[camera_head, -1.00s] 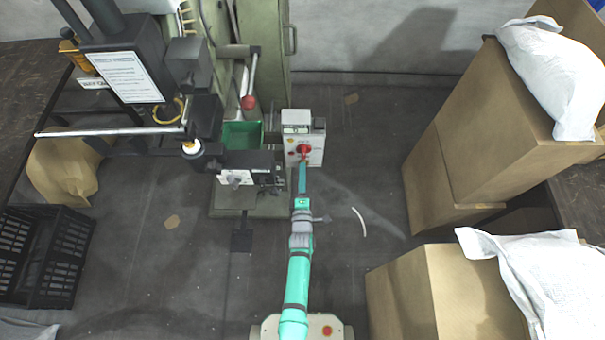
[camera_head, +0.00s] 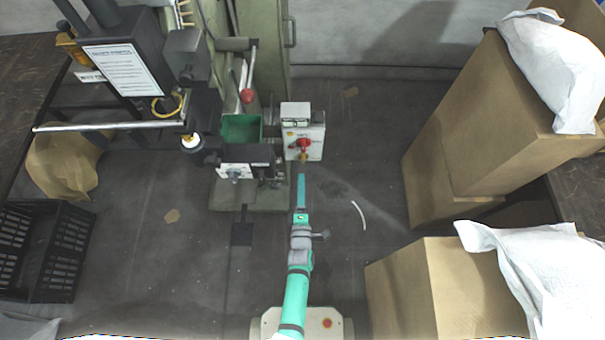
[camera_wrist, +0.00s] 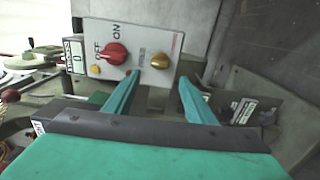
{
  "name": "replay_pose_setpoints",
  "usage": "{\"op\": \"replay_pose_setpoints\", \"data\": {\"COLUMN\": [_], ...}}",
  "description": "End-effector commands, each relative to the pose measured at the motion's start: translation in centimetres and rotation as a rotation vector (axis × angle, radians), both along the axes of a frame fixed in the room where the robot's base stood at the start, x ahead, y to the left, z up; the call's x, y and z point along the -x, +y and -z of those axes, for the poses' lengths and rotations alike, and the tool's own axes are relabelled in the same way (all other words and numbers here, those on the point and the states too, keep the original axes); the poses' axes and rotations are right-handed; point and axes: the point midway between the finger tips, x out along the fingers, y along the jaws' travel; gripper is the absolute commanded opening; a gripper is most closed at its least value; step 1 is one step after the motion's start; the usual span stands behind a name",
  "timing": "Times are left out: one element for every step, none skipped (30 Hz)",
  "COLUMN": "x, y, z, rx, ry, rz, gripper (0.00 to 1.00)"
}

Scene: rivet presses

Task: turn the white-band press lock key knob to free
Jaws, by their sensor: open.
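A light grey control box (camera_head: 314,137) stands beside the press. It also fills the top of the wrist view (camera_wrist: 92,32). A brass key knob (camera_wrist: 160,61) sits on its face, right of a red rotary switch (camera_wrist: 114,53) marked ON and OFF. In the head view the brass knob (camera_head: 304,157) shows just below the red switch (camera_head: 304,144). A small label beside the knob is too small to read. My gripper (camera_wrist: 159,82) is open and empty, its two teal fingers apart, below the brass knob and not touching it. In the head view my gripper (camera_head: 301,174) is just in front of the box.
The press (camera_head: 200,110) with its long bar and a green bin (camera_head: 242,129) stands left of the box. Cardboard boxes (camera_head: 470,150) are stacked on the right. A black crate (camera_head: 45,250) is at the left. The floor around my arm is mostly clear.

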Motion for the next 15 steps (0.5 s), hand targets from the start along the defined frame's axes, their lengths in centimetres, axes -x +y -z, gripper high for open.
{"op": "replay_pose_setpoints", "data": {"x": [0.9, 1.3, 1.8, 2.1, 2.4, 2.8, 2.9, 3.1, 3.2, 3.3, 3.4, 3.4, 3.4, 3.4, 3.4], "y": [-0.1, -0.1, -0.1, -0.2, -0.2, -0.2, -0.3, -0.3, -0.3, -0.4, -0.4, -0.4, -0.4, -0.4, -0.4], "z": [0.0, 0.0, 0.0, 0.0, 0.0, 0.0, 0.0, 0.0, 0.0, -0.1, -0.1, -0.1, -0.1, -0.1, -0.1], "rx": [0.001, 0.001, 0.001, 0.001, 0.001, 0.001, 0.001, 0.001, 0.001, 0.002, 0.002, 0.001, 0.001, 0.001, 0.001], "ry": [0.001, 0.001, 0.001, 0.001, 0.001, 0.001, 0.001, 0.0, -0.001, -0.001, -0.001, -0.001, -0.001, -0.001, -0.001], "rz": [0.001, 0.001, 0.002, 0.003, 0.004, 0.005, 0.005, 0.006, 0.006, 0.006, 0.006, 0.006, 0.006, 0.006, 0.006], "gripper": [0.5, 0.5, 0.5, 0.5, 0.5, 0.5, 0.5, 0.5, 0.5, 0.5, 0.5, 0.5, 0.5, 0.5, 0.5]}}
